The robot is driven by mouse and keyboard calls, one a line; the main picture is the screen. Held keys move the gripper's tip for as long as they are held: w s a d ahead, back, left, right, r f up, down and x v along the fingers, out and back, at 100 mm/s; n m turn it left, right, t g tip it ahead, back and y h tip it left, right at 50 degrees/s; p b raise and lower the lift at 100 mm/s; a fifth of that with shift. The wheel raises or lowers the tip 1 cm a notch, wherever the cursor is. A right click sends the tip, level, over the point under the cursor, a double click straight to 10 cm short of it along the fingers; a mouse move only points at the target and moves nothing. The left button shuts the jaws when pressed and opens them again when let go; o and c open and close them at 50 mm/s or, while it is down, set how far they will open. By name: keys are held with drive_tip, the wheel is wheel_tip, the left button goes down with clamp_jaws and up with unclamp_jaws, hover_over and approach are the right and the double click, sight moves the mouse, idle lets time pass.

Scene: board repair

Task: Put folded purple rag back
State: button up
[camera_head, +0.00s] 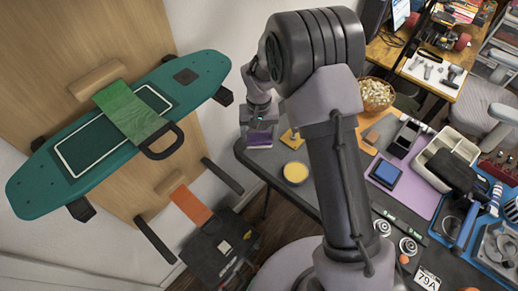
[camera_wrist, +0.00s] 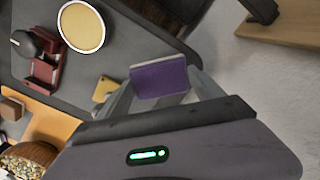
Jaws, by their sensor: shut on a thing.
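The folded purple rag (camera_head: 259,138) is a small flat block with a paler edge. It is held in my gripper (camera_head: 262,122), at or above the table's left corner in the head view. In the wrist view the purple rag (camera_wrist: 159,79) sits between the fingertips of my gripper (camera_wrist: 160,88), which is shut on it. I cannot tell from these views whether the rag touches the tabletop.
The dark table (camera_head: 330,165) has a yellow round dish (camera_head: 295,172), a yellow piece (camera_head: 292,138), a bowl (camera_head: 376,94), a purple mat (camera_head: 425,170) and a tool tray (camera_head: 445,152). A teal skateboard deck (camera_head: 60,180) hangs on the wall board at left.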

wheel_tip(320, 180, down, 6)
drive_tip(key=shift+f+b, duration=0.2)
drive_tip(key=shift+b, duration=0.85)
drive_tip(key=o, duration=1.2)
wheel_tip(320, 180, up, 14)
drive_tip(key=p, duration=0.5)
drive_tip(key=shift+d, duration=0.1)
wheel_tip(320, 180, up, 12)
drive_tip(key=m+t, duration=0.1)
drive_tip(key=t, duration=0.1)
hover_over(260, 137)
drive_tip(key=s+d, duration=0.3)
drive_tip(key=s, duration=0.1)
drive_tip(key=s+d+r+m+t+y, duration=0.1)
drive_tip(key=s+d+r+m+t, duration=0.1)
drive_tip(key=s+r, duration=0.85)
drive_tip(key=s+d+m+t+y, duration=0.1)
drive_tip(key=s, duration=1)
drive_tip(key=shift+s+d+r+t, duration=0.15)
drive_tip(key=shift+s+r+t, duration=0.25)
